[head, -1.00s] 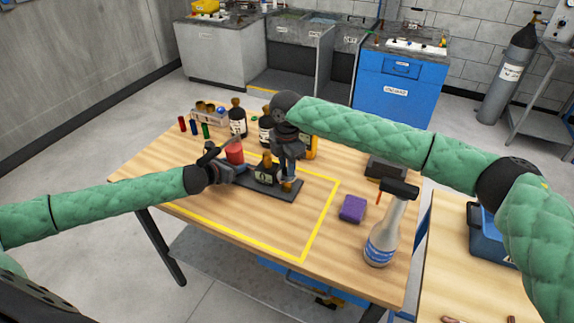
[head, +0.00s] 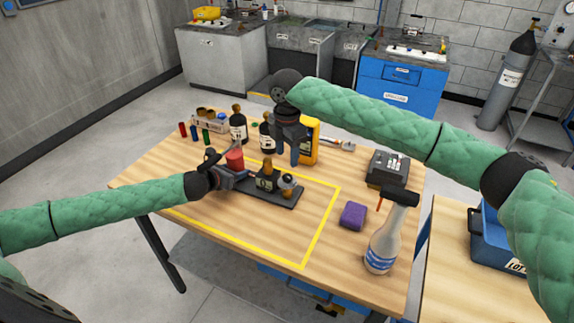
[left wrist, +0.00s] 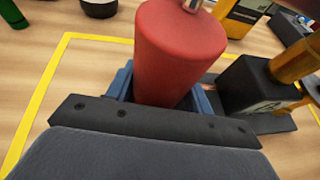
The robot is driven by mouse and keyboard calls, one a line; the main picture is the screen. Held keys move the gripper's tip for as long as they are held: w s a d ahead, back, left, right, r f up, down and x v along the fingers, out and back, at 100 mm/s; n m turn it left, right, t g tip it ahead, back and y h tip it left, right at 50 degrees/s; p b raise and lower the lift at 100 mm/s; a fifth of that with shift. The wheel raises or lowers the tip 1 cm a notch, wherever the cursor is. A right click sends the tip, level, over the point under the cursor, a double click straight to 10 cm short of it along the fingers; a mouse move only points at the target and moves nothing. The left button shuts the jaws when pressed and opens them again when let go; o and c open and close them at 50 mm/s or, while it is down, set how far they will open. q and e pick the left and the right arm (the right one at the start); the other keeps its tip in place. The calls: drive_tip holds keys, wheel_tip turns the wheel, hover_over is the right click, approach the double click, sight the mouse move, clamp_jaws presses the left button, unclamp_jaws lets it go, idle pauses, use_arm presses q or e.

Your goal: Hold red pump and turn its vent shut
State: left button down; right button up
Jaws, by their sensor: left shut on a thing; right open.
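The red pump (head: 235,160) stands upright at the left end of a dark base plate (head: 288,204), inside the yellow outline. It also fills the middle of the left wrist view (left wrist: 178,50). My left gripper (head: 232,175) is shut on the red pump from the left; its blue fingers show around the red body in the left wrist view. On the base, a dark block (head: 266,184) with a brass top and a small round fitting (head: 288,183) stand right of the red body. I cannot tell which part is the vent. My right gripper (head: 296,158) is open and empty above the fitting, pointing down.
Dark bottles (head: 238,124), a yellow meter (head: 309,140) and small coloured cylinders (head: 195,132) stand behind. A purple sponge (head: 353,215), a spray bottle (head: 385,240) and a dark box (head: 387,168) are at the right. The front middle of the table is clear.

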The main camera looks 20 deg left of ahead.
wheel_tip(320, 180, up, 5)
hover_over(287, 176)
drive_tip(key=shift+f, duration=0.1)
idle(0.4)
wheel_tip(287, 176, down, 12)
drive_tip(key=shift+f, duration=0.1)
idle(0.6)
drive_tip(key=shift+c, duration=0.2)
drive_tip(key=c, duration=0.9)
